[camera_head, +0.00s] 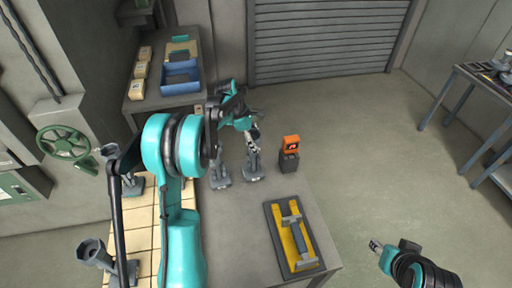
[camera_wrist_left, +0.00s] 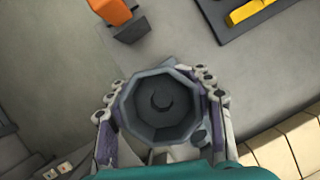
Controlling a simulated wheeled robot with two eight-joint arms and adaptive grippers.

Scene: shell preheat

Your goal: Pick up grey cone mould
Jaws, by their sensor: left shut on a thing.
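A grey cone mould (camera_head: 254,172) with a wide base and a narrower upper part is at the far part of the grey table. My left gripper (camera_head: 253,139) reaches it from above and is shut on it. My right gripper (camera_head: 376,246) is off to the right over the floor, too small to read.
An orange device on a dark block (camera_head: 289,161) stands right of the mould. A dark tray with yellow parts (camera_head: 275,228) lies at the table's front right. More grey moulds (camera_head: 95,255) stand on the tiled surface at left. A blue bin (camera_head: 181,88) is behind.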

